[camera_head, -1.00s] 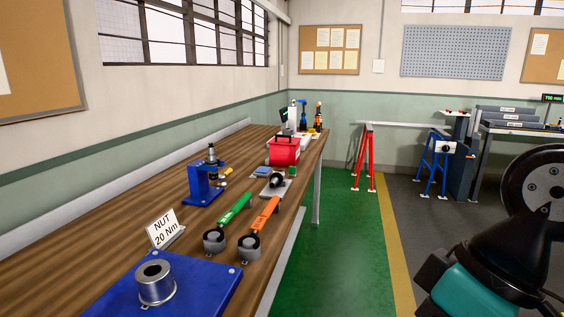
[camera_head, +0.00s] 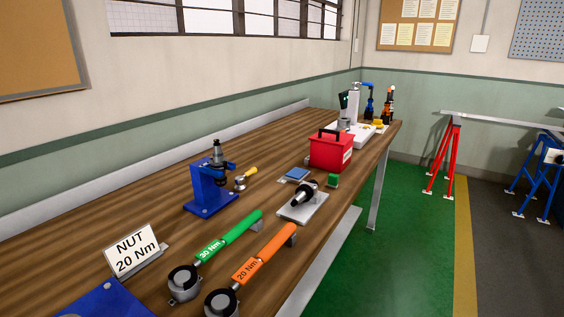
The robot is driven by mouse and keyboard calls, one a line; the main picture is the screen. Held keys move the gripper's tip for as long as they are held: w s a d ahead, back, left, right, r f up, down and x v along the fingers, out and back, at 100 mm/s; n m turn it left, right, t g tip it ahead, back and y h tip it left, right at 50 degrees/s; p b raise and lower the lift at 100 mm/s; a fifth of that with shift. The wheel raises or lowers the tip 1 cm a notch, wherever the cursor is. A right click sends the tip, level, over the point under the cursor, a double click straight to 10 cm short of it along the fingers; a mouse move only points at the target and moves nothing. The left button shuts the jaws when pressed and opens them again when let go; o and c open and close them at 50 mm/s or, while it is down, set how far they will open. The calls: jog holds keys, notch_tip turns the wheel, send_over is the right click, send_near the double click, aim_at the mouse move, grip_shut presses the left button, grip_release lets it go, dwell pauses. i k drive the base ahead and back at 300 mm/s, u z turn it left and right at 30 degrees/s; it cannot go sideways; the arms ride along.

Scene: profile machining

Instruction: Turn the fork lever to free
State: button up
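A blue fixture (camera_head: 205,196) stands on the wooden bench, left of centre. It holds an upright grey and dark tool holder (camera_head: 217,155). A small blue arm sticks out to the right at the holder's middle. I cannot tell for sure whether this is the fork lever, nor which position it is in. My gripper is not in view.
A holder on a grey plate (camera_head: 304,208) and a red box (camera_head: 331,152) stand beyond. Green floor right is clear.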

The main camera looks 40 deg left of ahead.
aim_at(240, 187)
jog(key=u, duration=0.1)
jog(key=i, duration=0.7)
jog(key=u, duration=1.1)
jog(key=i, duration=0.75)
jog(key=u, duration=0.85)
